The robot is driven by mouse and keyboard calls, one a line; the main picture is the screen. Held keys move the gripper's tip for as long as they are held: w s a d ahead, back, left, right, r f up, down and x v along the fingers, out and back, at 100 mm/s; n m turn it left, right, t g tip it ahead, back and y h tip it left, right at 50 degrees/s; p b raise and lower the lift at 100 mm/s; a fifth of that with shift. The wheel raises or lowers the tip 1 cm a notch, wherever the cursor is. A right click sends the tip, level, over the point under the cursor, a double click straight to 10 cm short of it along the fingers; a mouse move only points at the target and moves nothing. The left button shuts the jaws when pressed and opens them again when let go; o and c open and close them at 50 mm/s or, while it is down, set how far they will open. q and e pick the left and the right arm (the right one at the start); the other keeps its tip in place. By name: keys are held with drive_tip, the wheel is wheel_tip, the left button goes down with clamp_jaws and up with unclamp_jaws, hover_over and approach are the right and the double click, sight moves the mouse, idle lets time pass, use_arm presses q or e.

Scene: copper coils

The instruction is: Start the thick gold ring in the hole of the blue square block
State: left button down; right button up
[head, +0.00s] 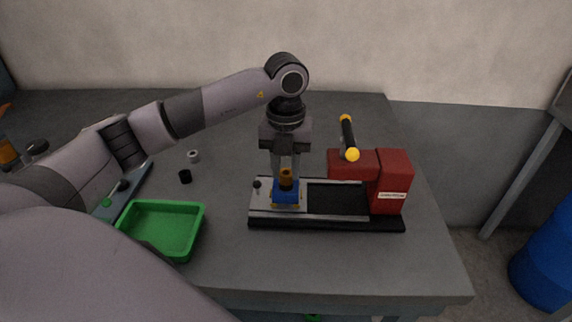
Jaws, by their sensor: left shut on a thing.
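The blue square block (286,196) sits on the left part of the black and grey press base, near its front edge. The thick gold ring (286,174) stands upright directly above the block's top. Whether its lower end is inside the hole or only touching the top cannot be told at this size. My left gripper (286,170) points straight down over the block, its fingers shut on the ring. My right gripper does not show.
A red press (392,180) with a black yellow-tipped lever (348,136) stands right of the block. A green tray (164,228) lies at the left front. A black cylinder (185,176) and a grey ring (193,156) stand behind it. The table's right side is clear.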

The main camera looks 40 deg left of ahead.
use_arm(q)
drive_tip(key=shift+f+b, duration=0.55)
drive_tip(key=shift+f, duration=0.5)
idle(1.1)
drive_tip(key=shift+c, duration=1.3)
unclamp_jaws()
drive_tip(key=shift+r, duration=0.1)
drive_tip(key=shift+r+p, duration=2.7)
drive_tip(key=shift+r, duration=0.8)
drive_tip(key=shift+f, duration=0.1)
